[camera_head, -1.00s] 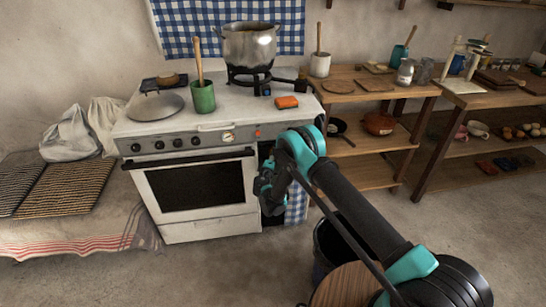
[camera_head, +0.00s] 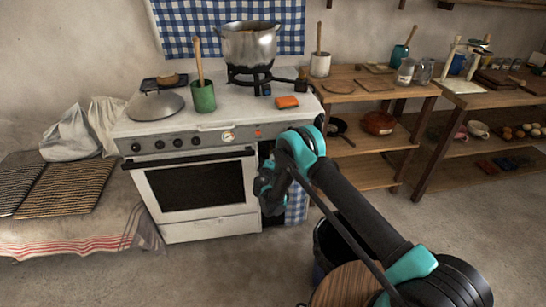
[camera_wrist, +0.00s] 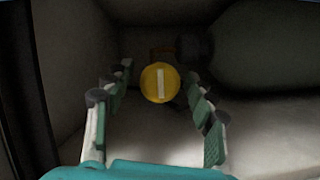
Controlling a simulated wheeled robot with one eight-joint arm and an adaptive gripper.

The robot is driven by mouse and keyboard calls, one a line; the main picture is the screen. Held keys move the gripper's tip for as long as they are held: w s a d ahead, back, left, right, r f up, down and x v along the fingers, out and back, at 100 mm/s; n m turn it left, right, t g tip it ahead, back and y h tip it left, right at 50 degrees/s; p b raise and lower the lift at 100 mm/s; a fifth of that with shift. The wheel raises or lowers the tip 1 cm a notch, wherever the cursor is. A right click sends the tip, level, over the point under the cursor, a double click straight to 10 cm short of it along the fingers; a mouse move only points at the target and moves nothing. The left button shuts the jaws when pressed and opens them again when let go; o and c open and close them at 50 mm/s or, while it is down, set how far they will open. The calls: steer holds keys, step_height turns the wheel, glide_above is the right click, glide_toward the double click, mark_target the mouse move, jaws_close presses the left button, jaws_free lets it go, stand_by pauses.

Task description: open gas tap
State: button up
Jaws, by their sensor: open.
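The gas tap (camera_wrist: 160,83) is a round yellow knob with a pale upright bar across its face. It shows in the wrist view, a little above the middle, inside a dim compartment. My gripper (camera_wrist: 158,105) is open, with one finger on each side of the picture and the knob between and beyond them. I see no contact between fingers and knob. In the head view my gripper (camera_head: 268,190) is at the right front side of the white stove (camera_head: 205,230), beside the checked curtain. The knob is hidden there.
A large dark rounded cylinder (camera_wrist: 265,45) fills the right of the compartment in the wrist view. A grey wall (camera_wrist: 60,70) stands close on the left. A pot (camera_head: 250,45) sits on a burner above. A dark bin (camera_head: 330,245) stands below my arm.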

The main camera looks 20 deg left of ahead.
steer(key=s+d, duration=0.1)
steer(key=s, duration=0.6)
steer(key=shift+s+d+r, duration=0.15)
steer(key=shift+r, duration=0.2)
steer(key=shift+s, duration=0.1)
